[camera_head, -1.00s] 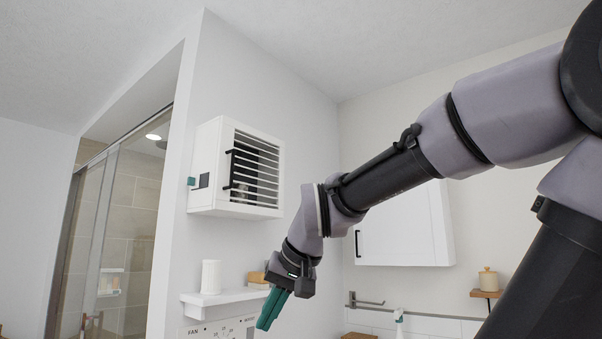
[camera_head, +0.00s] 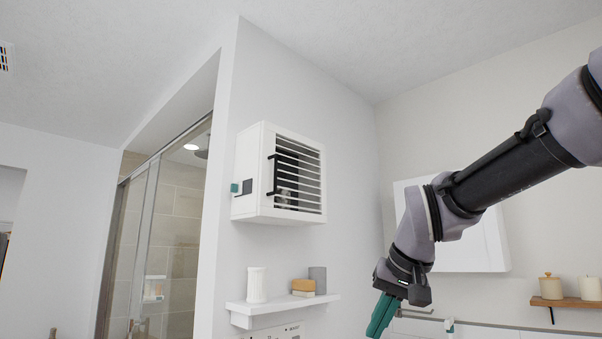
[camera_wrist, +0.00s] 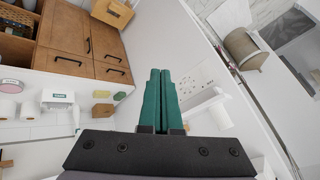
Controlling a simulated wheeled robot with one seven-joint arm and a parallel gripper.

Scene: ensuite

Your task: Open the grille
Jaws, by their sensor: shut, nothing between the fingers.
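The grille (camera_head: 308,186) is a slatted front on a white wall-mounted box (camera_head: 251,205). It looks closed, with a dark vertical bar handle (camera_head: 271,176) on its left side. Something pale shows dimly behind the slats. A teal knob (camera_head: 235,188) sticks out of the box's left side beside a dark square (camera_head: 248,186). My gripper (camera_head: 377,325) is lower right of the box, pointing down and well apart from it. In the wrist view its teal fingers (camera_wrist: 160,75) are together and empty. The grille does not show clearly in the wrist view.
Below the box a white shelf (camera_head: 283,306) holds a white ribbed cup (camera_head: 257,285), a wooden block (camera_head: 303,286) and a grey cup (camera_head: 318,279). A white cabinet (camera_head: 485,245) hangs behind my arm. A glass shower (camera_head: 165,235) lies left. The air before the grille is clear.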

